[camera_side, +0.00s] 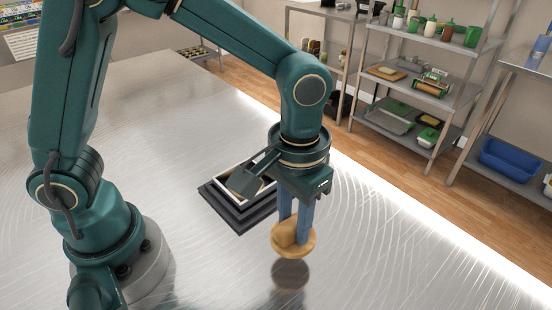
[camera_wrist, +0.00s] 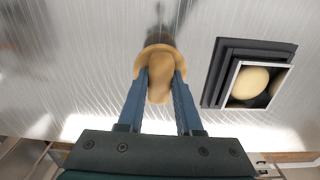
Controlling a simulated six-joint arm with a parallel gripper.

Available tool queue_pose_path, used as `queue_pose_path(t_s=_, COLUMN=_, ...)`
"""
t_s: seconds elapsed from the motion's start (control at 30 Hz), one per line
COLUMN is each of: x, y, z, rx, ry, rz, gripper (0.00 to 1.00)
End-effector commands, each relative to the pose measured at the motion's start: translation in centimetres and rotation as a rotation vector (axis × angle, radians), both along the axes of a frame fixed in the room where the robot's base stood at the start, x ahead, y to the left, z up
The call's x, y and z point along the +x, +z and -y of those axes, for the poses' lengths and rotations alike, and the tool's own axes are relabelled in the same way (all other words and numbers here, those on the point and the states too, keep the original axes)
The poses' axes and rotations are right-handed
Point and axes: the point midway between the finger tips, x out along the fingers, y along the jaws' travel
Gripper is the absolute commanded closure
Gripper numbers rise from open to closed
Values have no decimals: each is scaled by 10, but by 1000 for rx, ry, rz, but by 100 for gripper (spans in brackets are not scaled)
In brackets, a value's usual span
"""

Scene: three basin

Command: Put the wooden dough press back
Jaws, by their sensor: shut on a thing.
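The wooden dough press (camera_side: 289,240) has a round tan disc and a knob handle. My gripper (camera_side: 295,222) is shut on its knob and points down. The press hangs above the metal table, with a dark reflection or shadow beneath it. In the wrist view the press (camera_wrist: 158,74) sits between the two blue fingers of my gripper (camera_wrist: 160,82). A dark square base with a white-edged tray (camera_side: 228,205) stands on the table to the left of the press, partly behind my wrist. In the wrist view the tray (camera_wrist: 213,82) is at the right and holds a pale round dough piece (camera_wrist: 250,83).
The shiny metal table (camera_side: 190,265) is clear around the press. Shelves with bottles and boxes (camera_side: 425,85) and a blue basin (camera_side: 510,158) stand off the table at the right. A muffin-type tray (camera_side: 195,52) lies at the far edge.

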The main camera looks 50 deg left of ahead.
Motion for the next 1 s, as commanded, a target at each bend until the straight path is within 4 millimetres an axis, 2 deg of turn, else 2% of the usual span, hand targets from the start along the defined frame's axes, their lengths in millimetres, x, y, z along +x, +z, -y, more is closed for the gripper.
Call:
queue_pose_path(t_s=0.13, x=-2, y=-7, z=12, rx=0, ry=-1, rz=0, gripper=100)
queue_pose_path(t_s=0.5, x=-2, y=-47, z=13, rx=1, ry=2, rz=-1, gripper=100)
queue_pose_path(t_s=0.87, x=-1, y=-51, z=13, rx=1, ry=2, rz=0, gripper=100)
queue_pose_path(t_s=0.9, x=-1, y=-51, z=13, rx=1, ry=2, rz=-1, gripper=62)
queue_pose_path(t_s=0.97, x=-1, y=-51, z=13, rx=1, ry=2, rz=0, gripper=39)
queue_pose_path(t_s=1.0, x=-1, y=-51, z=13, rx=0, ry=2, rz=0, gripper=36)
